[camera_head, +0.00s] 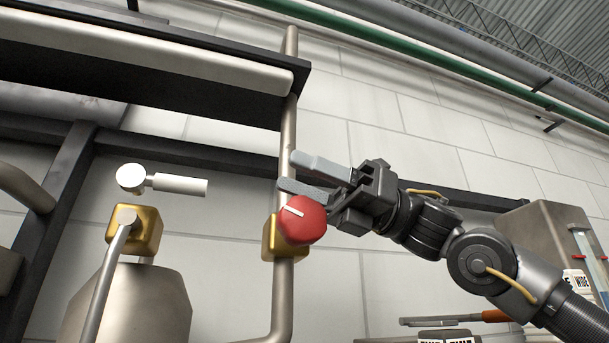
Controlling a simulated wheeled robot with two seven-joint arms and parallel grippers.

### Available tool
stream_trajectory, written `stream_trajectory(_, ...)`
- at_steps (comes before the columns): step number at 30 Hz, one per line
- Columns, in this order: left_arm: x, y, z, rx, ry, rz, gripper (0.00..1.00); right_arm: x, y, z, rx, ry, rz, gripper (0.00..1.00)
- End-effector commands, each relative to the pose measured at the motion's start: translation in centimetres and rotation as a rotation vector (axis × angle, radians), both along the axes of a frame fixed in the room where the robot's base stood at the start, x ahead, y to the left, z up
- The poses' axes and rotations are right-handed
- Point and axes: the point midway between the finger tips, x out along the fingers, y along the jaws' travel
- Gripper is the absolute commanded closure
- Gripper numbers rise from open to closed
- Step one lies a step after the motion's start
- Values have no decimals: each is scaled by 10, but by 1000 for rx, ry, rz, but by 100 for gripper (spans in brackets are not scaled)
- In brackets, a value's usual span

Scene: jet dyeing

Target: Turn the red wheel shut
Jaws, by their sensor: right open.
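The red wheel (301,222) is a round red knob with a white line on its face. It sits on a brass valve body (270,238) on a vertical metal pipe (282,290). My right gripper (300,174) comes in from the right, its two grey fingers apart and pointing left, just above the wheel. The lower finger is close to the wheel's top edge; I cannot tell whether it touches. Nothing shows between the fingers except the pipe behind. My left gripper is not in view.
A second brass valve (146,231) with a metal lever stands at the left above a steel vessel (130,305). A white-handled lever (178,185) is above it. A dark beam (240,165) crosses behind. A grey cabinet (545,235) stands at the right.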

Motion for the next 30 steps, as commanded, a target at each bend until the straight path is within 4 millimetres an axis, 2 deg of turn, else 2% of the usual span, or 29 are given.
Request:
stream_trajectory(1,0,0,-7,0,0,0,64,-11,0,8,3,-6,0,51)
stream_trajectory(6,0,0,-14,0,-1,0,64,-40,1,44,2,-5,1,51)
stream_trajectory(9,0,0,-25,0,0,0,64,-64,0,49,-1,-5,1,51)
stream_trajectory(15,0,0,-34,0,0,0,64,-101,1,68,1,-3,0,51)
stream_trajectory(21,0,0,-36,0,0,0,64,-121,1,79,-1,-1,0,51)
stream_trajectory(30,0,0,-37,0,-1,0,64,-125,1,81,0,0,0,51)
